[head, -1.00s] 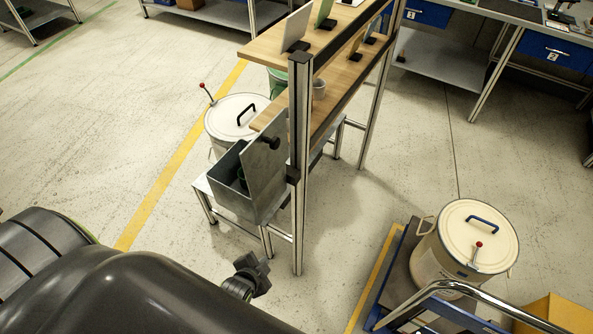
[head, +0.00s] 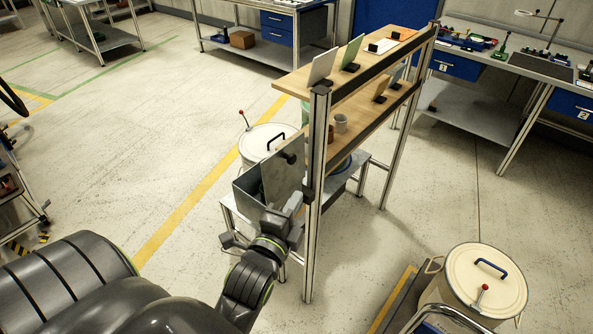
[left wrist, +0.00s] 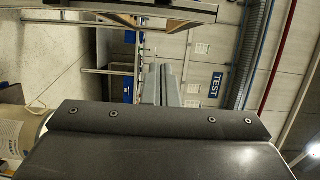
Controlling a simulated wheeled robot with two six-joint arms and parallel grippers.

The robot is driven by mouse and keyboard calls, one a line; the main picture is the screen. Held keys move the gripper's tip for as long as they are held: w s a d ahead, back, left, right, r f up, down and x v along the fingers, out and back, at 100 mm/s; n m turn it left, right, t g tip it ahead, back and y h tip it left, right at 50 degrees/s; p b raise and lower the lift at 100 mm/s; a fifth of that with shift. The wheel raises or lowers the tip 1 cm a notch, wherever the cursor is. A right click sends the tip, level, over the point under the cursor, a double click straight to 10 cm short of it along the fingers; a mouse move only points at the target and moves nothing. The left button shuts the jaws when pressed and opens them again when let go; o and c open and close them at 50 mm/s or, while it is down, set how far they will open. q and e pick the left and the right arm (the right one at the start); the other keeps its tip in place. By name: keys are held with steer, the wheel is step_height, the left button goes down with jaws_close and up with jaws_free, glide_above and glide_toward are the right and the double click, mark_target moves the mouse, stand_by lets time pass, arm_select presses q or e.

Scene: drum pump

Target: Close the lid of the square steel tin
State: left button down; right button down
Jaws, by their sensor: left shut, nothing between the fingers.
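The square steel tin (head: 248,188) stands on a low metal stand beside the shelf rack. Its lid (head: 283,180) is up, roughly upright on the tin's right side, with a black knob (head: 289,157) on its face. My left gripper (head: 275,221) is shut and empty, in front of the tin's near side and below the lid. It overlaps the tin's lower near corner in the head view; I cannot tell whether they touch. In the left wrist view the grey fingers (left wrist: 161,86) show close together, and the tin is not recognisable. My right gripper is not in view.
The rack's front post (head: 316,200) rises just right of the lid, with wooden shelves (head: 350,125) behind. A white drum (head: 262,137) stands behind the tin. A cream drum (head: 484,282) stands at lower right. Floor left of the stand is clear.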

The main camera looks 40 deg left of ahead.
arm_select(q)
steer(key=w+a+p, duration=0.2)
steer(key=w+a, duration=0.4)
steer(key=w, duration=0.2)
steer(key=shift+w, duration=0.35)
